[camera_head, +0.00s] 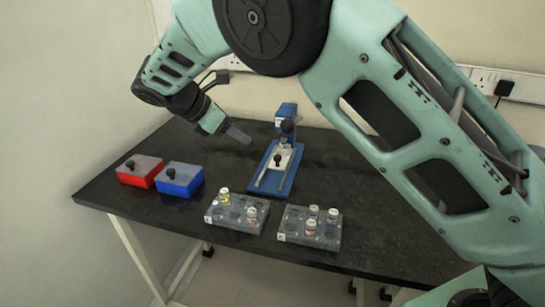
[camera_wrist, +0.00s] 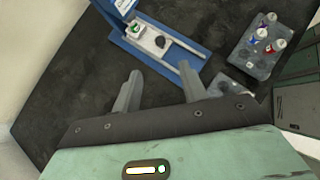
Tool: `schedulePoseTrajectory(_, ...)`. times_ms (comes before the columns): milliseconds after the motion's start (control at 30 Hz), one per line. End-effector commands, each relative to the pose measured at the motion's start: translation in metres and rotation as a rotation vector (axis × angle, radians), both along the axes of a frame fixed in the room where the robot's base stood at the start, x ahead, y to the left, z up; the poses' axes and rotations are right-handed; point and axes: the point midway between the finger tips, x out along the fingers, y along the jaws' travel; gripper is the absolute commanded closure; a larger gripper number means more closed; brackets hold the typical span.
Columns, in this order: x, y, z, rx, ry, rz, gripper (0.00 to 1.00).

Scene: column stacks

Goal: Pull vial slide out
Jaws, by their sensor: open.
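A blue device (camera_head: 287,112) stands at the back middle of the black table, with a blue base reaching toward the front. On its base lies a pale vial slide (camera_head: 284,158) with a black knob (camera_head: 277,160). In the wrist view the slide (camera_wrist: 148,38) and its dark knob (camera_wrist: 161,42) lie beyond my fingers; a green-and-white round thing (camera_wrist: 134,28) sits at its far end. My gripper (camera_head: 240,134) is above the table, left of the device. In the wrist view my gripper (camera_wrist: 160,86) is open and empty, with its two fingers well apart, and does not touch the slide.
A red box (camera_head: 139,171) and a blue box (camera_head: 180,179), both with black knobs, stand at the left. Two grey racks, left (camera_head: 237,211) and right (camera_head: 309,228), hold several vials near the front edge. The black table (camera_head: 130,206) is clear between boxes and device.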

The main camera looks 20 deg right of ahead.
Motion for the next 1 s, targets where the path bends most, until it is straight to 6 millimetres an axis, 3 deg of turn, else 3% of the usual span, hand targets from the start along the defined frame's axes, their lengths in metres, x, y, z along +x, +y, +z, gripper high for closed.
schedulePoseTrajectory(600,0.016,-0.085,-0.087,0.002,0.002,-0.004,0.57)
schedulePoseTrajectory(1000,0.019,-0.098,-0.1,0.003,-0.001,-0.001,0.57)
